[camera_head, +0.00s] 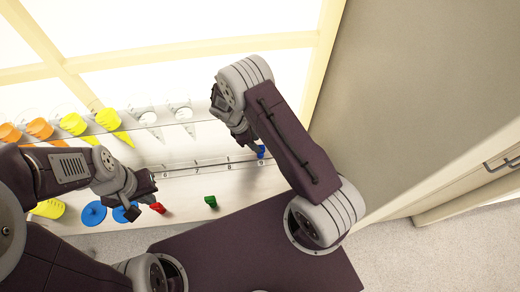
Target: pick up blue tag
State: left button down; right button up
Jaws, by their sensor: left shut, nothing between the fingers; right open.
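A small blue tag (261,152) is at the right end of the numbered shelf strip, by the number 9. My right gripper (252,146) is open with its fingertips pointing down right beside the tag; the fingers partly hide it. I cannot tell whether the tag is between the fingers or touching them. My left gripper (150,188) is shut and empty, at the left part of the numbered strip and well away from the blue tag.
Orange and yellow cone-shaped samples (73,123) and clear cones (149,119) line the upper shelf. A red tag (158,207), a green tag (211,201), blue discs (94,212) and a yellow container (49,208) are on the lower surface. A grey cabinet (400,90) stands at right.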

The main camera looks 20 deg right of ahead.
aim_at(260, 146)
jog(key=x, duration=0.2)
jog(key=p+x, duration=0.1)
jog(key=x, duration=0.1)
jog(key=shift+s+d, duration=0.1)
jog(key=shift+s, duration=0.15)
jog(key=shift+w+d+f, duration=0.1)
jog(key=shift+d+f, duration=0.05)
jog(key=shift+f, duration=0.15)
grip_shut()
jog(key=shift+r, duration=0.1)
